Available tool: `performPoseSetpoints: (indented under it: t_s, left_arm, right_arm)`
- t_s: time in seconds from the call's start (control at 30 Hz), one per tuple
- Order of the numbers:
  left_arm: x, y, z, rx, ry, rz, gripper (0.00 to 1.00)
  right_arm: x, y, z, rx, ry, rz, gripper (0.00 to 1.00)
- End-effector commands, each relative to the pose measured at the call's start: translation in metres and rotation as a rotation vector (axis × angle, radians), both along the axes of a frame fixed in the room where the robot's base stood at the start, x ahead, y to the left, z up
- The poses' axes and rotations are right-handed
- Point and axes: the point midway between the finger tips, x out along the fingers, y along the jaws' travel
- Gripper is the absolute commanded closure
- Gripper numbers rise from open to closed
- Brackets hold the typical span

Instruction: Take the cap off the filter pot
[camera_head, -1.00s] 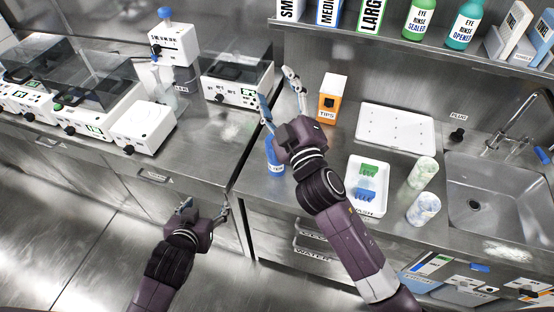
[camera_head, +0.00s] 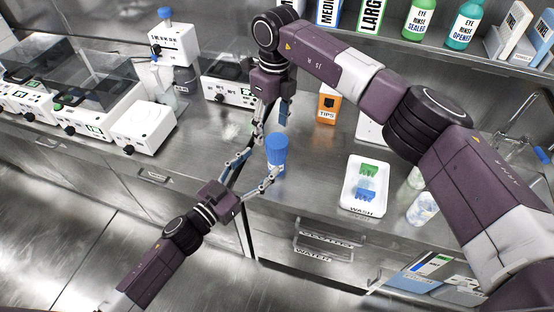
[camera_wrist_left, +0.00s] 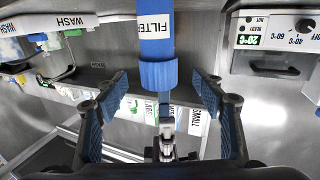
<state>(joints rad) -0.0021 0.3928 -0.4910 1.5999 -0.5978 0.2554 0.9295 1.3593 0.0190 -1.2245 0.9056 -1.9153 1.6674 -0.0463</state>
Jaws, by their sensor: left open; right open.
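The filter pot (camera_head: 277,166) stands upright on the counter near its front edge, with a blue cap (camera_head: 277,146) on top. In the left wrist view the picture is upside down: the blue pot (camera_wrist_left: 155,32) carries a FILTER label and the ribbed cap (camera_wrist_left: 158,75) points down. My left gripper (camera_head: 263,161) is open, its fingers reaching in from the lower left on either side of the pot, apart from it. My right gripper (camera_head: 271,122) is open and points down above the cap; its fingers also show past the cap in the left wrist view (camera_wrist_left: 166,130).
A white WASH tray (camera_head: 352,200) with green and blue pieces lies to the right. An orange TIPS box (camera_head: 327,105) stands behind. White devices (camera_head: 145,127) line the left counter. My right arm hides part of the sink side.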

Motion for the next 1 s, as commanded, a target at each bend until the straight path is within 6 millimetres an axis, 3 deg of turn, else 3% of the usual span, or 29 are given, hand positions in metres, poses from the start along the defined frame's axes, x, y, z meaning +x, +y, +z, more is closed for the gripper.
performPoseSetpoints:
  t_s: [0.13, 0.6, 1.0]
  left_arm:
    - [0.004, -0.005, 0.000, -0.003, -0.004, -0.016, 0.37]
    - [0.053, -0.046, 0.001, -0.004, -0.005, -0.014, 0.37]
    - [0.059, -0.052, 0.000, -0.002, -0.004, -0.015, 0.37]
  right_arm:
    - [0.004, -0.014, 0.006, -0.051, -0.004, -0.012, 0.41]
    - [0.004, -0.014, 0.006, -0.049, -0.003, -0.011, 0.41]
    - [0.004, -0.014, 0.006, -0.048, -0.004, -0.011, 0.41]
